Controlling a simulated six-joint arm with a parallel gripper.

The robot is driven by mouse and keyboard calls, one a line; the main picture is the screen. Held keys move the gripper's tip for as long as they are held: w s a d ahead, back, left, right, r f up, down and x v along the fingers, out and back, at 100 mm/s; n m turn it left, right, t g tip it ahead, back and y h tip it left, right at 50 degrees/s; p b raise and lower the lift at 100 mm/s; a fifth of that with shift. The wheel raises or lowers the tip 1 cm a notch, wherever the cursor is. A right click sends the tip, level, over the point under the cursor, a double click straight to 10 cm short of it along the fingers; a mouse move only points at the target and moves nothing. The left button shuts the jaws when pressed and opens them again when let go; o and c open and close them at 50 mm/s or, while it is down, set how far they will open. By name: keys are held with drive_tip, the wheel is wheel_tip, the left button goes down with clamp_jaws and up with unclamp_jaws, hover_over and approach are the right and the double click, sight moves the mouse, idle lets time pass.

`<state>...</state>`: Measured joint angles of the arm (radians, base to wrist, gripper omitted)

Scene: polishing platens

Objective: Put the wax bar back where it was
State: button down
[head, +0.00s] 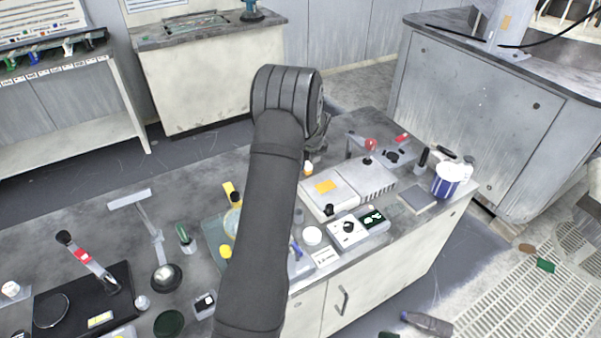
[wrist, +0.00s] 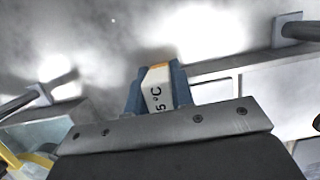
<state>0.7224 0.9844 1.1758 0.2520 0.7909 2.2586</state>
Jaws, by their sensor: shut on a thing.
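My gripper (wrist: 156,74) is shut on a pale bar with an orange end and dark print ending in "5 °C" (wrist: 158,92); I take this to be the wax bar. It sits upright in the wrist picture between the two blue fingers. In the head view my wrist hides most of the gripper, and only a dark part of it (head: 322,130) shows past the wrist's right side, over the far side of the bench. A small white and orange thing (head: 308,168) shows just below there; I cannot tell whether it is the held bar. No resting place for the bar can be made out.
A pale instrument box with an orange label (head: 343,189) stands right of my arm. A blue-striped tub (head: 446,182) stands at the bench's right end. A grey stand (head: 150,225) and a black base (head: 75,305) are at left. The bench (head: 95,215) has bare room at its left back.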

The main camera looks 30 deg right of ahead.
drive_tip(key=shift+w+a+f, duration=0.25)
drive_tip(key=shift+w+f, duration=0.15)
drive_tip(key=shift+w, duration=0.15)
drive_tip(key=shift+w+a+f, duration=0.2)
drive_tip(key=shift+w+f, duration=0.2)
drive_tip(key=shift+w, duration=0.15)
drive_tip(key=shift+f, duration=1.9)
drive_tip(key=shift+f, duration=0.15)
drive_tip(key=c, duration=1.3)
unclamp_jaws()
drive_tip(key=shift+o, duration=0.2)
drive_tip(key=v, duration=1.2)
